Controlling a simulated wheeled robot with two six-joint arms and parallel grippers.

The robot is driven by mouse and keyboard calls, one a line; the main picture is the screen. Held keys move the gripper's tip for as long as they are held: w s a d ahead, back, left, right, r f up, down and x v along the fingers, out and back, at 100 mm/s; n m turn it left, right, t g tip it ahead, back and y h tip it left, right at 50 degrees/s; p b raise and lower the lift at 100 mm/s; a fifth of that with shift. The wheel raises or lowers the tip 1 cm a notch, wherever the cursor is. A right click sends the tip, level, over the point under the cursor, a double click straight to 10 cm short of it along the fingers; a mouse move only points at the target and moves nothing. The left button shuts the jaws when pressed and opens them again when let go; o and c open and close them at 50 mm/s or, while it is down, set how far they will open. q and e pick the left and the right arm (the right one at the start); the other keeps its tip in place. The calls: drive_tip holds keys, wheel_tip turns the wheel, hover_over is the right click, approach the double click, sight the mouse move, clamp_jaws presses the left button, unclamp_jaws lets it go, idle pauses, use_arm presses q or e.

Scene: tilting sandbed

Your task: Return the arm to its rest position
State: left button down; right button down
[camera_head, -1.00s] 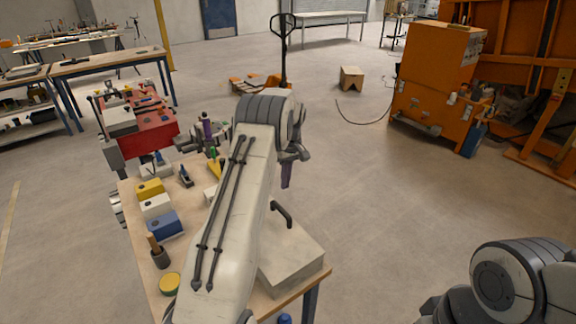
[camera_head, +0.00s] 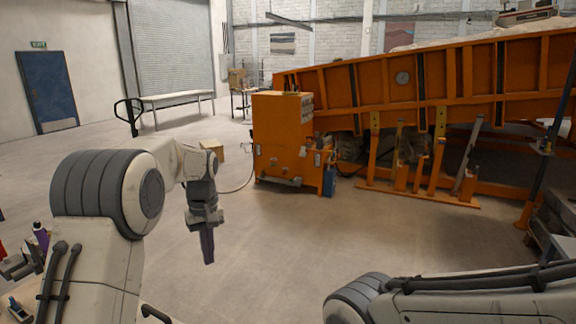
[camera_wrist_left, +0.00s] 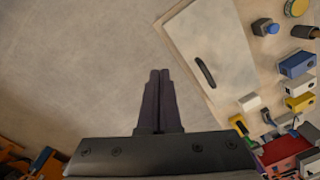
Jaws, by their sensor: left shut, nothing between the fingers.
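My left arm comes in from the left in the head view. Its gripper (camera_head: 207,246) points down over open floor, with the fingers together and nothing between them. In the left wrist view the two dark fingers (camera_wrist_left: 159,100) lie side by side, shut, beside the workbench edge and over bare concrete. My right arm shows at the lower right of the head view, but its gripper is out of the picture.
An orange cabinet (camera_head: 283,135) stands by the orange sandbed frame (camera_head: 430,85). Floor between is clear.

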use_arm(q)
drive_tip(key=s+d+r+m, duration=0.2)
drive_tip(key=s+d+m, duration=0.3)
drive_tip(key=s+d, duration=0.45)
drive_tip(key=s+d+f+m, duration=0.1)
drive_tip(key=s+d+m, duration=0.1)
drive_tip(key=s, duration=0.6)
drive_tip(key=s+d+f+m, duration=0.1)
drive_tip(key=s+m, duration=0.3)
drive_tip(key=s, duration=0.4)
drive_tip(key=s+d+f+m+h, duration=0.1)
drive_tip(key=s+d+m, duration=0.2)
drive_tip(key=s, duration=0.5)
drive_tip(key=shift+s+f+m+t+b, duration=0.2)
drive_tip(key=shift+f+m+t+b, duration=0.1)
drive_tip(key=shift+f, duration=0.05)
